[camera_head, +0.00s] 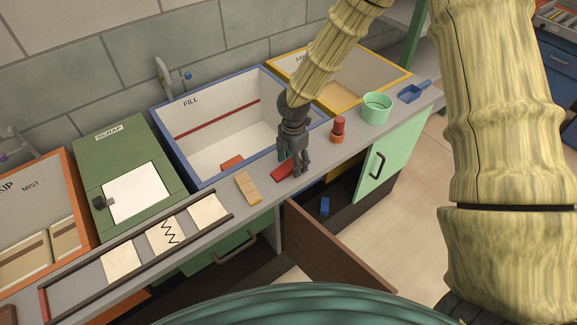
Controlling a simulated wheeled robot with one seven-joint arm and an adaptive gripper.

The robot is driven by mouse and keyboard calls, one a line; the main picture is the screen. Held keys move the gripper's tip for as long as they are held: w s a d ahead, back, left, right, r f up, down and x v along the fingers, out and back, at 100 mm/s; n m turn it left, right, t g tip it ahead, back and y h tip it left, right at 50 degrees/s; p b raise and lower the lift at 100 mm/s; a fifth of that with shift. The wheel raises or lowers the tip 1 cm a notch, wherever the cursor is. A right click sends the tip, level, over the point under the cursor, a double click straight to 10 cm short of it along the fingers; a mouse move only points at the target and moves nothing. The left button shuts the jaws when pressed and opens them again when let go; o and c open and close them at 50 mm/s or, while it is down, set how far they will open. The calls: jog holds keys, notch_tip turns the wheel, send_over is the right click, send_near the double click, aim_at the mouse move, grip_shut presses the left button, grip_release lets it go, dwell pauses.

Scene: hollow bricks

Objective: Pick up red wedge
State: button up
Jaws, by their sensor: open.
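A flat red piece, which looks like the red wedge (281,172), lies on the grey counter in front of the blue-rimmed box. My gripper (291,164) is open and points down directly over it. The fingers hide part of the red piece, and I cannot tell whether they touch it or straddle it. Another red-orange piece (232,162) shows inside the blue-rimmed box marked FILL, near its front wall; its shape is unclear.
A tan block (248,187) lies left of my gripper. A red-and-orange stacked piece (338,130), a mint cup (376,107) and a blue scoop (414,91) stand to the right. The blue-rimmed box (226,168) is close behind. A brown door (335,255) hangs open below.

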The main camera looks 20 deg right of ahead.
jog(key=shift+f, duration=0.35)
jog(key=c, duration=1.2)
jog(key=shift+r, duration=0.15)
jog(key=shift+c, duration=0.2)
